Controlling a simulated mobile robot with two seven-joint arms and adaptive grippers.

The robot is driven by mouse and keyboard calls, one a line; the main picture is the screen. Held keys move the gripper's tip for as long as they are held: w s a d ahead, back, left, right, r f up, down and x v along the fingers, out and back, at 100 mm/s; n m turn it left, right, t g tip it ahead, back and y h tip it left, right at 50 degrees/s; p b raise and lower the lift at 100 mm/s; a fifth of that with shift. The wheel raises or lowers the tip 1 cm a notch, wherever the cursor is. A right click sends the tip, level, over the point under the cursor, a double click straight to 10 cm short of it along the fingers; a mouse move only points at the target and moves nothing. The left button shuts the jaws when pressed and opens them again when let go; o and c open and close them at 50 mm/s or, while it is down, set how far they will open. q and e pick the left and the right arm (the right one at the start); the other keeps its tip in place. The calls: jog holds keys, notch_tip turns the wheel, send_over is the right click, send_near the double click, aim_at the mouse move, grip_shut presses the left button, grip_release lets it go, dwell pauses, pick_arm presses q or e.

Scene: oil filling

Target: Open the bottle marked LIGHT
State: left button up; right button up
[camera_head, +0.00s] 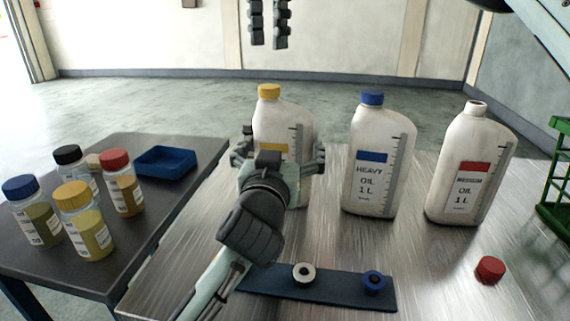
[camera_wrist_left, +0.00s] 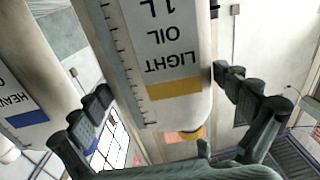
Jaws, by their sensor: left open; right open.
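The LIGHT bottle (camera_head: 290,112), white with a yellow label and a yellow cap (camera_head: 269,91), stands upright on the metal table. The cap is on its neck. My left gripper (camera_head: 282,147) is open in front of this bottle, with its fingers at either side of the body. In the left wrist view, the picture is upside down, and the bottle (camera_wrist_left: 165,45) with its LIGHT label lies between the spread fingers; contact cannot be told. The left gripper hides the bottle's lower front in the head view. My right gripper (camera_head: 269,30) hangs open and empty at the top, above the yellow cap.
The HEAVY bottle (camera_head: 378,135) with a blue cap and an uncapped red-labelled bottle (camera_head: 474,140) stand to the right. A red cap (camera_head: 490,269) lies in front. A blue strip (camera_head: 322,286) holds two small rings. Several jars and a blue tray (camera_head: 166,160) are on the dark left table.

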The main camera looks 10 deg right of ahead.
aim_at(269, 86)
pick_arm(q)
jog(key=shift+x, duration=0.95)
jog(key=c, duration=1.9)
jog(key=shift+c, duration=0.6)
pick_arm(e)
jog(key=m, duration=0.4)
jog(key=shift+m, duration=0.3)
jog(key=m, duration=0.3)
jog(key=shift+m, duration=0.4)
jog(key=shift+f+m, duration=0.3)
jog(key=shift+f, duration=0.25)
notch_tip(269, 86, down, 7)
